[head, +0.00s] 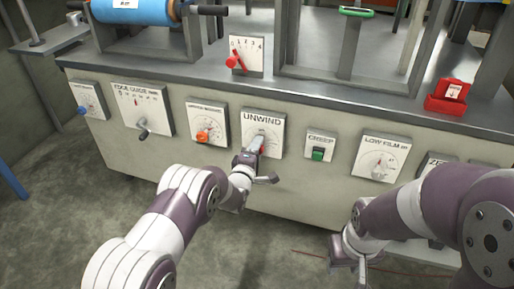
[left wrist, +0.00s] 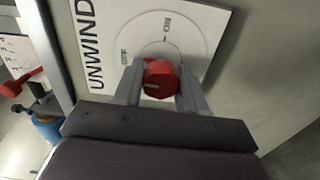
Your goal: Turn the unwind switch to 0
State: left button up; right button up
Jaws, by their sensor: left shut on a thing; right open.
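The unwind panel (head: 275,122) is a white plate marked UNWIND on the front of the grey machine. My left gripper (head: 257,144) is at this panel, with its fingers against it. In the left wrist view, the red unwind switch knob (left wrist: 160,80) sits between the two fingers of my left gripper (left wrist: 160,88), which is shut on it. The dial plate (left wrist: 200,20) around the knob has small marks, too small to read surely. In the head view the gripper mostly hides the knob. My right gripper (head: 352,262) is open and empty, low in front of the machine.
Beside the unwind panel are an orange-knob panel (head: 207,124) on the left and a green creep switch (head: 318,154) on the right. The low film dial (head: 382,158) is further right. A red lever plate (head: 246,56) and red box (head: 449,97) stand on the ledge above.

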pick_arm(q)
jog(key=shift+a, duration=0.1)
dwell(0.3)
jog(key=o, duration=1)
jog(key=shift+o, duration=0.2)
jog(key=shift+s, duration=0.1)
jog(key=p+v, duration=0.5)
jog(key=v, duration=0.7)
jog(key=shift+s+p, duration=0.25)
jog(key=shift+p, duration=0.05)
jog(key=shift+a, duration=0.15)
